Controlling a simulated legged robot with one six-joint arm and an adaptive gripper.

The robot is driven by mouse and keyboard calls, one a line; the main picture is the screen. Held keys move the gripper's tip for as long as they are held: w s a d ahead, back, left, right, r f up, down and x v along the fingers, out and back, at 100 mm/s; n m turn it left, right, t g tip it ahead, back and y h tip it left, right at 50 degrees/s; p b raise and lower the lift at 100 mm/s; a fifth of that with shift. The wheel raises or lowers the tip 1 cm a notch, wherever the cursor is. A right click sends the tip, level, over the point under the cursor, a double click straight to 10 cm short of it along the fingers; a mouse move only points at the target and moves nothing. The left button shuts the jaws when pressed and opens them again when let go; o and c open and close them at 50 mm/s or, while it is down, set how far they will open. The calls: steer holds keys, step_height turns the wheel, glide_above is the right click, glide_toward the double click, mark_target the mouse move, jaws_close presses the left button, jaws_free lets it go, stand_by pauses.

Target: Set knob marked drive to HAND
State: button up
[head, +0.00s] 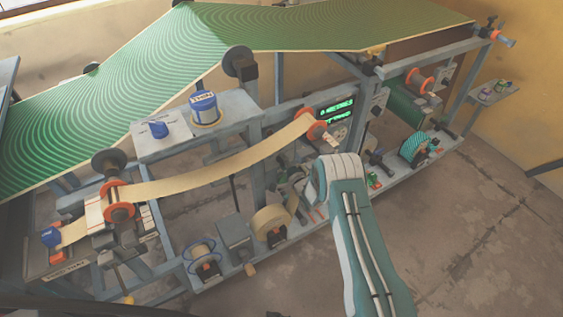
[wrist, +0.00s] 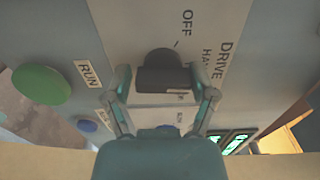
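The drive knob (wrist: 163,76) is dark and sits on a pale plate marked DRIVE (wrist: 222,62) in the wrist view. OFF is printed above it, and a partly hidden word starting with HA is to its right. Which mark the knob points to, I cannot tell. My gripper (wrist: 161,98) is open, with one teal finger on each side of the knob. Small gaps show between the fingers and the knob, so it is not clamped. In the head view my teal arm reaches the machine front, and the knob and fingertips cannot be made out.
A lit green display (head: 337,109) is above the arm. A paper strip (head: 222,166) crosses the machine front. Open floor (head: 480,220) lies to the right.

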steer(key=shift+o, duration=0.3)
steer(key=v, duration=1.2)
steer(key=shift+s+f, duration=0.1)
stand_by(0.3)
